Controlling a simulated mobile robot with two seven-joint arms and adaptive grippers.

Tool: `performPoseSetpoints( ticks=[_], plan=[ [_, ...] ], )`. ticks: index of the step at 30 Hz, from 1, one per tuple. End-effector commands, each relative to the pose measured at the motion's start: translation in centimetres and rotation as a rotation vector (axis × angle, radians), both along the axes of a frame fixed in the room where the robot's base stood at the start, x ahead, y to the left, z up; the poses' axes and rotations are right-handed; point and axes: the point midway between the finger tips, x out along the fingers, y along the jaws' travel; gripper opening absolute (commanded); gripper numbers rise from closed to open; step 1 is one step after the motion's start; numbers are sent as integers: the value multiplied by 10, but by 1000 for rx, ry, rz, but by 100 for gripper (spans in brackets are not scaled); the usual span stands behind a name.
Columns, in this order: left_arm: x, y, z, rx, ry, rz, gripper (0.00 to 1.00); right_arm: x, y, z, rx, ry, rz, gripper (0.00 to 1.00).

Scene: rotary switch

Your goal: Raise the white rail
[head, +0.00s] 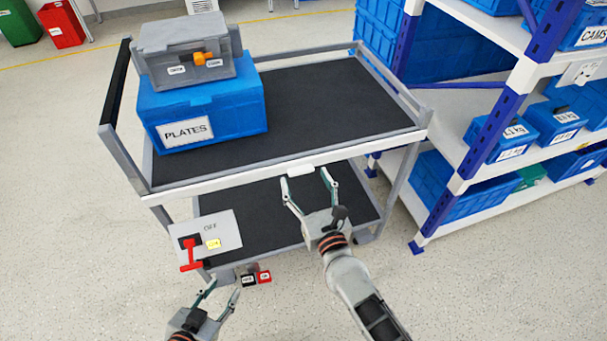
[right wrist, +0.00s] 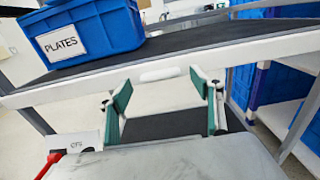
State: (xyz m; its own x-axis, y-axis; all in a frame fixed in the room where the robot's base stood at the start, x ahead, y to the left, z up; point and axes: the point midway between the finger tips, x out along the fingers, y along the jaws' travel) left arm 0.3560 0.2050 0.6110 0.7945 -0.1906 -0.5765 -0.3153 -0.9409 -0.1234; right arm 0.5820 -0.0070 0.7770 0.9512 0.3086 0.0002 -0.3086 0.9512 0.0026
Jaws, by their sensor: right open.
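The white rail (head: 240,180) runs along the front edge of the cart's top shelf. A short rounded white bar (head: 300,170) sits at its middle; it also shows in the right wrist view (right wrist: 160,75). My right gripper (head: 307,180) is open just in front of the bar. In the right wrist view its green-padded fingers (right wrist: 162,92) stand apart, with the bar between and beyond their tips; I cannot tell whether they touch it. My left gripper (head: 225,286) is open and empty at the lower left, below the switch panel.
A grey panel (head: 222,225) marked OFF, with a red switch handle (head: 191,256), is at the cart's front left. A blue PLATES box (head: 235,110) carries a grey case (head: 185,50). The lower shelf (head: 260,215) looks empty. Shelving with blue bins (head: 470,180) stands close at right.

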Motion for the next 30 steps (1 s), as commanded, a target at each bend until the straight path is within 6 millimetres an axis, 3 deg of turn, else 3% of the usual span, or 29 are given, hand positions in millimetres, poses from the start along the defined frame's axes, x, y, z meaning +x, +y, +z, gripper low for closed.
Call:
performPoseSetpoints(
  ticks=[6,16,23,30],
  plan=[
    [0,0,-2,0,1,0,38,22,7,0,-2,-1,0,65],
    [0,0,-2,1,1,0,38,25,8,0,-2,0,0,65],
    [0,0,-2,1,1,0,38,25,8,0,-3,0,0,10],
    [3,0,7,0,-7,0,38,26,8,9,-3,-4,0,10]
  ],
)
